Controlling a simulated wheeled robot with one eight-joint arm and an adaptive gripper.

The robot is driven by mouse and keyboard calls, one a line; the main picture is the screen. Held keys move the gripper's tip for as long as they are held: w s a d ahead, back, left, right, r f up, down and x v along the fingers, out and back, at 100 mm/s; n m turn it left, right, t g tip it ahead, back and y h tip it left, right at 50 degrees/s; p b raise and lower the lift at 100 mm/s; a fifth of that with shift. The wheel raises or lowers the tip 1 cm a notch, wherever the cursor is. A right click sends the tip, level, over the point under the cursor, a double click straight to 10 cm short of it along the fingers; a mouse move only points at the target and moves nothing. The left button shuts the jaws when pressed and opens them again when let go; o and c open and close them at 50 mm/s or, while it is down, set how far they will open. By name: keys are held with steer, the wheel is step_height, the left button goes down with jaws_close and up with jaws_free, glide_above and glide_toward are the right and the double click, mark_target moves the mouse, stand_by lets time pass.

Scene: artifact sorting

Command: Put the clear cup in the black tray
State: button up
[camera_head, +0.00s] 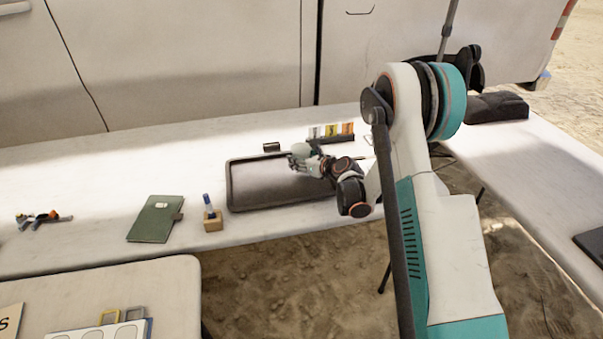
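The black tray (232,187) lies on the white table, a shallow rectangle with a raised dark rim. My gripper (295,160) is over the tray's right rear part, reaching in from the right. A small pale, rounded thing (301,148) shows at the fingers, perhaps the clear cup. It is too small and partly covered to tell whether the fingers hold it or it is behind them. My wrist and forearm hide the tray's right end.
A small wooden block with a blue-topped item (212,214) and a green notebook (156,218) are left of the tray. A rack with coloured cards (331,130) and a small black item (271,147) are behind it. Colourful tools (44,219) lie far left.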

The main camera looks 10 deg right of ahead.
mark_target(302, 176)
steer(key=shift+f+b, duration=0.8)
steer(key=shift+f, duration=1.45)
steer(key=o, duration=0.9)
steer(key=shift+f, duration=0.15)
